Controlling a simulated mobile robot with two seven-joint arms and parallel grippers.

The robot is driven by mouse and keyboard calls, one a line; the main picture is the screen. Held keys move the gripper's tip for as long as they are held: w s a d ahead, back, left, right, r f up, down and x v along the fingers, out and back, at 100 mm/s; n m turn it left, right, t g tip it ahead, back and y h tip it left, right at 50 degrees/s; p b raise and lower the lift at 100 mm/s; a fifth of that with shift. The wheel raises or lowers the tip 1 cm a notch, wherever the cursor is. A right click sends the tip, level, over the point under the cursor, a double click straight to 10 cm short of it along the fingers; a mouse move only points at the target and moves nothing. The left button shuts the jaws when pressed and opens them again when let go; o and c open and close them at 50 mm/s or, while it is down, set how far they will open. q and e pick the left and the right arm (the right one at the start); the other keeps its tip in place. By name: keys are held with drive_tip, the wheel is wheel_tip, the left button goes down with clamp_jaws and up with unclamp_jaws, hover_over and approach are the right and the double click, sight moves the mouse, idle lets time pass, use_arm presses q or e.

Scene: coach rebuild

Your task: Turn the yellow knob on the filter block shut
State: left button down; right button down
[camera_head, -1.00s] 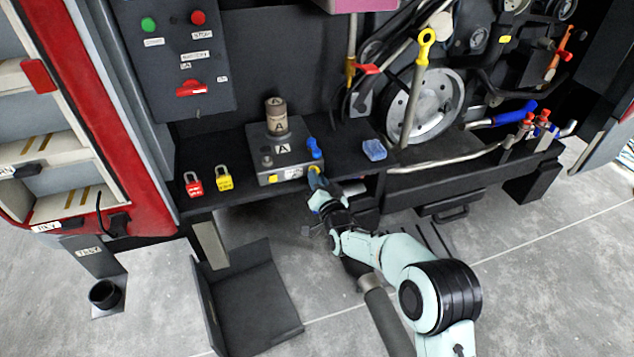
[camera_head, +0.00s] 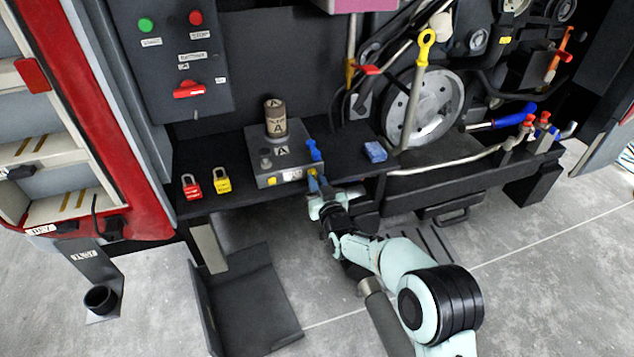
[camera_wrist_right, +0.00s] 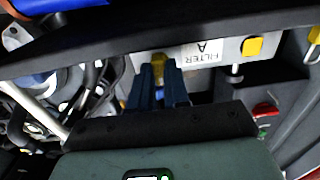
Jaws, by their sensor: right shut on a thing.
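The grey filter block (camera_head: 287,168) stands on the dark shelf, marked A, with a round canister on top. Its yellow knob (camera_head: 312,173) is on the front face at the right end, below a blue valve part (camera_head: 314,150). My right gripper (camera_head: 315,184) is at that knob, its blue fingers shut on it from the front. In the right wrist view the knob (camera_wrist_right: 160,62) shows between the fingertips (camera_wrist_right: 160,72), beside the "FILTER A" label. The fingers partly hide the knob, so its exact angle is unclear. My left gripper is out of view.
A red padlock (camera_head: 191,186) and a yellow padlock (camera_head: 221,180) stand left of the block. A blue sponge-like piece (camera_head: 375,151) lies to its right. A yellow square (camera_wrist_right: 252,47) sits on the block's front. A dark open tray (camera_head: 250,300) is on the floor below.

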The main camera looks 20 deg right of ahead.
idle(0.4)
drive_tip(key=c, duration=1.4)
unclamp_jaws()
